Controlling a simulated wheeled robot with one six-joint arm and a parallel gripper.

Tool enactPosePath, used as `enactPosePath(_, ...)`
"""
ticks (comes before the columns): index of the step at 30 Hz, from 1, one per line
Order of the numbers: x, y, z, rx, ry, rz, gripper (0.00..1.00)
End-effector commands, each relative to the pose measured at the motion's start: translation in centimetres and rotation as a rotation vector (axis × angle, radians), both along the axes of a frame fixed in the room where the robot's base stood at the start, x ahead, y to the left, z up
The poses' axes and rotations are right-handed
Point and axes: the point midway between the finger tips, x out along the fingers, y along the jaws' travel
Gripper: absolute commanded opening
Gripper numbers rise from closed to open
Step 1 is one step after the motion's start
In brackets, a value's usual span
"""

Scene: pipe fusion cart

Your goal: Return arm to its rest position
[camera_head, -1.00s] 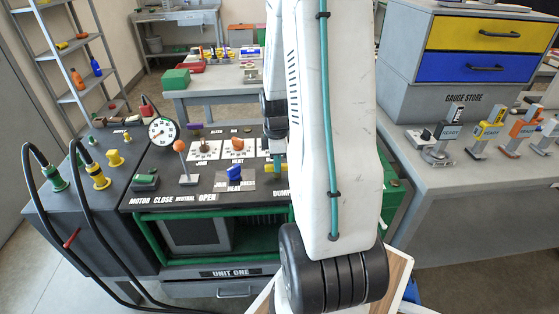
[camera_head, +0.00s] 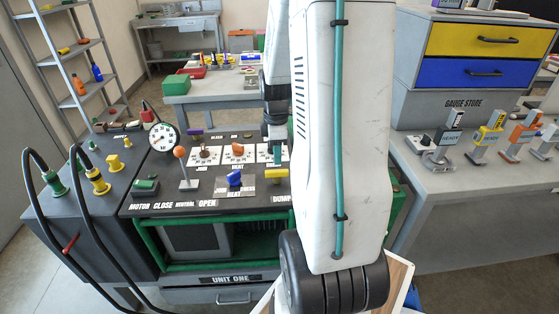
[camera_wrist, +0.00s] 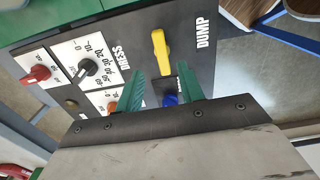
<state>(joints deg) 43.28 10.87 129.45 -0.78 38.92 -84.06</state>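My arm (camera_head: 340,130) stands tall in the middle of the head view and hides part of the console. My gripper (camera_head: 277,156) shows only partly there, beside the arm, over the right part of the console near the yellow handle (camera_head: 276,174). In the wrist view, the two green fingers of my gripper (camera_wrist: 160,90) stand apart with nothing held between them. The blue knob (camera_wrist: 170,99) shows beyond them, and the yellow handle (camera_wrist: 161,52) lies farther off, clear of the fingers.
The console (camera_head: 150,205) has a lever with an orange ball (camera_head: 180,152), a dial gauge (camera_head: 163,137) and several knobs. Black hoses (camera_head: 88,220) loop at left. The gauge store (camera_head: 460,95) and a grey bench (camera_head: 460,185) with several gauges stand close on the right.

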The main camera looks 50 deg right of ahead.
Motion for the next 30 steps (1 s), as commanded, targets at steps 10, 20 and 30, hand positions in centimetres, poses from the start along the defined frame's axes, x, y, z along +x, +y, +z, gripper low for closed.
enactPosePath(10, 0.0, 0.0, 1.8, 0.001, 0.001, 0.000, 0.38)
enactPosePath(20, 0.0, 0.0, 1.7, 0.000, 0.000, 0.000, 0.38)
enactPosePath(30, -0.8, 0.7, 1.6, 0.029, 0.034, -0.186, 0.38)
